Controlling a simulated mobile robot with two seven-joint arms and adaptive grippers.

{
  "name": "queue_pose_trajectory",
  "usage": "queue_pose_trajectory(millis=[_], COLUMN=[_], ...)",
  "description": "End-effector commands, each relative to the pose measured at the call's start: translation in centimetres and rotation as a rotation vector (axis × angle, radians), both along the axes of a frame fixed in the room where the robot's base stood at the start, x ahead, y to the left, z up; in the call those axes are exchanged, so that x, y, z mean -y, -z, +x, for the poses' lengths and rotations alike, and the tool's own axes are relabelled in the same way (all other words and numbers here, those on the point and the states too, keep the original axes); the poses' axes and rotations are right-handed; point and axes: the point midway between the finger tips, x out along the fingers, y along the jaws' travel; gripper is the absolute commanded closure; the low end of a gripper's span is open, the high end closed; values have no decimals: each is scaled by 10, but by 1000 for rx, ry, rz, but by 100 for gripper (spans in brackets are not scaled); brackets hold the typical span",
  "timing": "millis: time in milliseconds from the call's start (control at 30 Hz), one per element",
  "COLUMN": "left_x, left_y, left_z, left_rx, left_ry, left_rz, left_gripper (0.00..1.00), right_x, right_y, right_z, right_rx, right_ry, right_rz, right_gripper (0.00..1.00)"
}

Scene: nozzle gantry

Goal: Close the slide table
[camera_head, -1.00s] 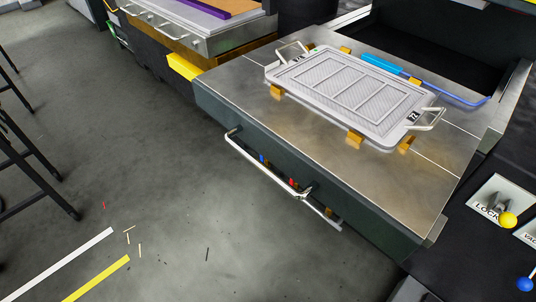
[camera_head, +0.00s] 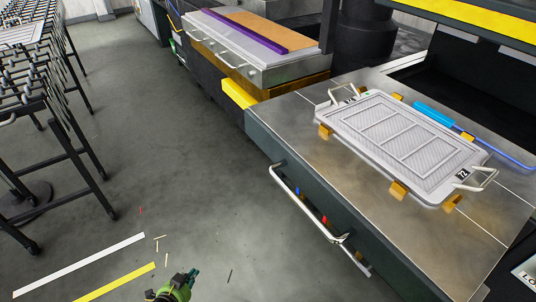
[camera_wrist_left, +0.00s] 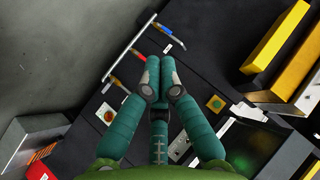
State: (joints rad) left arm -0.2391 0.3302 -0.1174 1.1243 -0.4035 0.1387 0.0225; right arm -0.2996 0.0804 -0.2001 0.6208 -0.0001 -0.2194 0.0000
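The slide table (camera_head: 300,118) is a steel-topped, dark-fronted drawer, pulled out from its dark housing at the right of the head view. A long silver handle (camera_head: 305,207) runs along its front. A grey lidded tray (camera_head: 405,145) with wire handles sits on top between orange blocks. My left gripper (camera_head: 192,275), green and teal, is at the bottom edge of the head view, low and left of the handle, apart from it. In the left wrist view its teal fingers (camera_wrist_left: 160,68) lie together with nothing visible between them. My right gripper is out of view.
A blue-handled tool (camera_head: 436,115) lies behind the tray. Another steel bench (camera_head: 260,60) with a purple bar and a yellow block (camera_head: 238,93) stands farther back. Black racks (camera_head: 55,130) stand at the left. The grey floor between is mostly clear.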

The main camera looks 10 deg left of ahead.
Motion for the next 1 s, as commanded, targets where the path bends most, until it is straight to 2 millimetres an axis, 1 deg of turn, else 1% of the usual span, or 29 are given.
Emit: queue_pose_trajectory(millis=[33, 67, 100, 167, 200, 267, 300, 400, 500, 600, 667, 767, 1000], left_x=[-3, -1, 3, 15, 25, 43, 54, 77, 90, 96, 100, 110, 146], left_y=[-54, -84, -126, -187, -225, -276, -304, -349, -371, -379, -379, -381, -382], left_z=[35, 53, 72, 93, 102, 106, 106, 98, 91, 91, 95, 105, 142], left_rx=[131, 206, 305, 447, 533, 649, 711, 820, 875, 894, 895, 897, 896], left_ry=[92, 151, 233, 363, 450, 581, 658, 807, 892, 919, 920, 918, 913], left_rz=[54, 86, 135, 210, 264, 345, 394, 492, 550, 570, 570, 568, 565], left_gripper=[100, 100, 100, 100, 100, 100, 100, 100, 100, 100, 100, 100, 100], right_x=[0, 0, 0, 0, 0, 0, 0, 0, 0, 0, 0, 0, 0], right_y=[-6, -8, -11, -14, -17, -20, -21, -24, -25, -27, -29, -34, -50], right_z=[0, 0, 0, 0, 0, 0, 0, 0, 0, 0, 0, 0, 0], right_rx=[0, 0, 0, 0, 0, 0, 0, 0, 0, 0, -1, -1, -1], right_ry=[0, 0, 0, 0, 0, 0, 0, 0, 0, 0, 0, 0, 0], right_rz=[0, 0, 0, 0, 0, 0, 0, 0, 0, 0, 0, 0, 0], right_gripper=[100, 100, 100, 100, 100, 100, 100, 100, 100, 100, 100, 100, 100])
